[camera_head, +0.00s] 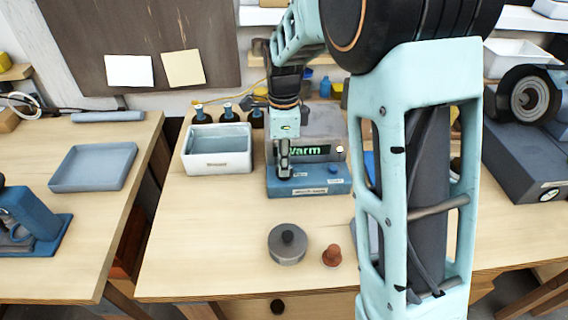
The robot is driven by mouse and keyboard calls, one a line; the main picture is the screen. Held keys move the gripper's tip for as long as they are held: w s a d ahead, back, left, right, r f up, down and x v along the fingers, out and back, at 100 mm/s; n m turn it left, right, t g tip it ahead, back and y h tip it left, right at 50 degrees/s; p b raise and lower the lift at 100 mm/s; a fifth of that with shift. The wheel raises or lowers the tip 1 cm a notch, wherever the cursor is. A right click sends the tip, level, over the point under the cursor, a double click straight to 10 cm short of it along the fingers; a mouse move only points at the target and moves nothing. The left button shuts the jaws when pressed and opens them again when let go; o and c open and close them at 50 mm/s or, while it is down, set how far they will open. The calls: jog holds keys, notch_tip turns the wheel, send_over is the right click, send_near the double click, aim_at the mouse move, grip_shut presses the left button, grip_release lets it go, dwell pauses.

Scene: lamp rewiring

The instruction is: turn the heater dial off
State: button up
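The blue and grey heater (309,186) stands on the middle table with a green lit display (312,151) that reads "Warm", its left end covered by my gripper. A small blue knob (333,168) is on the right of its sloped front, and a small pale round part (340,149) is right of the display. My gripper (284,172) points down at the left part of the heater's front. Whatever dial lies there is hidden behind the fingers. I cannot tell whether the fingers touch the heater or how far apart they are.
A white bin (217,162) of liquid stands close left of the heater. A grey lidded pot (287,246) and a small brown knobbed piece (332,256) sit in front. Dark bottles (228,111) stand behind the bin. A grey machine (527,140) is at the right. The table's front left is clear.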

jog(key=shift+f, duration=0.4)
jog(key=shift+c, duration=0.4)
grip_shut()
